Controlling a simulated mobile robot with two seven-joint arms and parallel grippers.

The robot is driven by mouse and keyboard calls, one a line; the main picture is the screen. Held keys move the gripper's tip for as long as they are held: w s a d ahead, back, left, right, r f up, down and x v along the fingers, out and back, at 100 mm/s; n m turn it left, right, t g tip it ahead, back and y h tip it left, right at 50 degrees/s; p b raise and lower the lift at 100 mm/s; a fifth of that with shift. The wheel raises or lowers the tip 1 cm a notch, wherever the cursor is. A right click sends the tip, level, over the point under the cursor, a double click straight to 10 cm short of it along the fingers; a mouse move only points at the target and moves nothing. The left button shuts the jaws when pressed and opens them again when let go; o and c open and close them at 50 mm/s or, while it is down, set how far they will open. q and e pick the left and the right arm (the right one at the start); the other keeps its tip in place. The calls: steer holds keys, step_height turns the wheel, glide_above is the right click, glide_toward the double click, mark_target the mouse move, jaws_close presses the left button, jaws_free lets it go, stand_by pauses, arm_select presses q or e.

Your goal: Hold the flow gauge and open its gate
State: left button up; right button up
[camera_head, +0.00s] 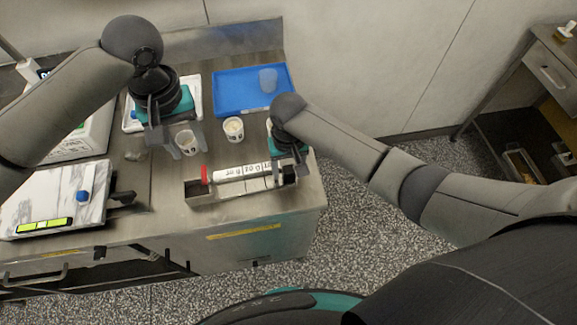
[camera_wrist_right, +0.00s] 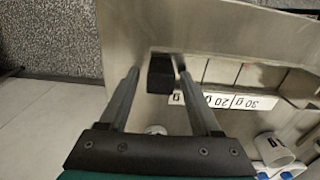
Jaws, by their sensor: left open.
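The flow gauge (camera_head: 240,174) is a long metal trough lying on the steel bench, with a white scale strip along it and a red piece (camera_head: 204,175) at its left end. In the right wrist view its scale strip (camera_wrist_right: 228,100) shows upside down. A black block (camera_wrist_right: 160,75) stands at the gauge's right end; I take it for the gate's handle. My right gripper (camera_wrist_right: 157,72) has one finger on each side of this block, with a gap visible at the left finger. My left gripper (camera_head: 177,142) is open above the bench behind the gauge, its fingers either side of a small cup in the picture.
Small cups (camera_head: 186,143) (camera_head: 233,129) stand behind the gauge. A blue tray (camera_head: 247,92) with a clear cup (camera_head: 268,80) lies at the back. A marble-topped scale (camera_head: 55,195) stands at left. The bench's right edge is close to the gauge.

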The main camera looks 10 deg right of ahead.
jaws_close()
stand_by(0.3)
stand_by(0.7)
arm_select(q)
steer(key=c, duration=0.4)
steer(key=shift+d+f+m, duration=0.1)
steer(key=shift+d+m, duration=0.25)
steer(key=shift+m, duration=0.15)
steer(key=c, duration=0.3)
steer(key=d+m, duration=0.1)
steer(key=m, duration=0.1)
steer(key=d+m+y, duration=0.1)
steer(key=m, duration=0.1)
steer(key=d+m, duration=0.1)
steer(key=m, duration=0.2)
steer(key=shift+s+d+f+g+y, duration=0.3)
steer(key=shift+s+d+f+y, duration=0.05)
steer(key=shift+d+f+y, duration=0.05)
jaws_close()
steer(key=d+m+y, duration=0.1)
steer(key=m, duration=0.2)
steer(key=d+m+y, duration=0.1)
steer(key=m, duration=0.3)
steer(key=d+r+m+y, duration=0.1)
steer(key=m+y, duration=0.1)
steer(key=m, duration=0.2)
steer(key=shift+w+t, duration=0.25)
steer(key=shift+t, duration=0.15)
